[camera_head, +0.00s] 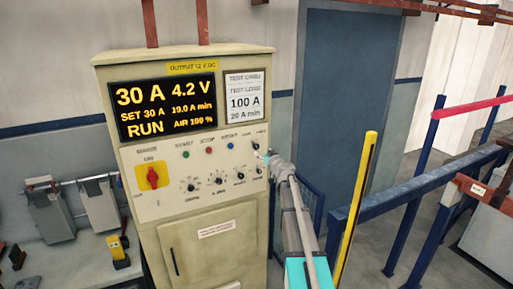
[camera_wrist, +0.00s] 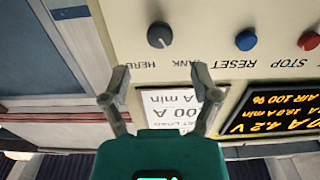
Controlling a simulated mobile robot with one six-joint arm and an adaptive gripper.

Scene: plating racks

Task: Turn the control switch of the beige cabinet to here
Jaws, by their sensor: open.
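The beige cabinet (camera_head: 209,212) stands left of centre in the head view, with displays above and controls below. Its control switch (camera_wrist: 159,35), a round black knob, shows in the upside-down wrist view. The labels HERE and one ending in ANK sit beside it. A pale mark on the knob seems to point toward the ANK label. In the head view the switch (camera_head: 256,146) is small at the panel's upper right. My gripper (camera_wrist: 160,86) is open and empty, its fingers apart, with the knob beyond the gap between them. In the head view my gripper (camera_head: 265,158) is close to the panel.
The panel also has a red rotary switch (camera_head: 152,175), blue reset button (camera_wrist: 246,40), red stop button (camera_wrist: 309,40) and several small dials below. A yellow post (camera_head: 355,205) and blue railing (camera_head: 405,186) stand right of my arm. A bench (camera_head: 75,262) is at the left.

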